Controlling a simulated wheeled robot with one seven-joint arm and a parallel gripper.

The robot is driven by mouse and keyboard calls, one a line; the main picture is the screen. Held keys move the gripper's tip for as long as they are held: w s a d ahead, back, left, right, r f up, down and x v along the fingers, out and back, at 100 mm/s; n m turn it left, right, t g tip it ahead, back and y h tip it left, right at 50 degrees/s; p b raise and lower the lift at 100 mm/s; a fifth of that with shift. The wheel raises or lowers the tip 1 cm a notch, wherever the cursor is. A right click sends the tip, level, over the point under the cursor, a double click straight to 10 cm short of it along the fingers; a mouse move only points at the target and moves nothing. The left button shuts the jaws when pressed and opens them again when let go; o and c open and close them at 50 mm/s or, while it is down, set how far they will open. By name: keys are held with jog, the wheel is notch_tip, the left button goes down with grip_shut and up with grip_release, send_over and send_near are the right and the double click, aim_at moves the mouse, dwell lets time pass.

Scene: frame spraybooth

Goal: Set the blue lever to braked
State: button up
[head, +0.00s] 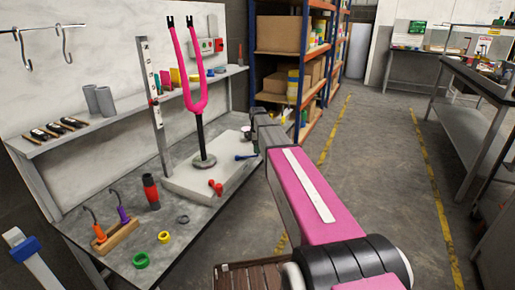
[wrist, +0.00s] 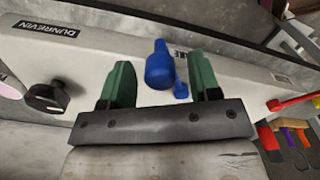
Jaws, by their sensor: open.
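The blue lever (head: 245,157) is on the front right of the pale base block (head: 212,186) that carries the pink fork. In the wrist view, the blue lever (wrist: 160,66) has a thick rounded end and a smaller blue part (wrist: 181,91) beside it. My gripper (wrist: 158,74) is open, with one green finger on either side of the lever in the picture. I see no clear contact, and the depth gap is hard to judge. The lever's setting marks are not readable; a label is partly hidden. In the head view my gripper cannot be made out.
A red lever (head: 215,187) is on the block's front, and a black knob (wrist: 46,97) shows in the wrist view. The bench holds a red-black tool (head: 151,192), rings (head: 141,260) and a hook holder (head: 115,237). A shelf rack (head: 290,60) stands behind. The aisle floor is clear.

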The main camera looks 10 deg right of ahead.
grip_shut()
jog(key=s+a+m, duration=0.7)
jog(key=s+m, duration=0.3)
jog(key=m, duration=0.4)
dwell(0.7)
jog(key=shift+a, duration=0.15)
grip_release()
notch_tip(320, 180, up, 11)
jog(key=shift+f, duration=0.15)
dwell(0.7)
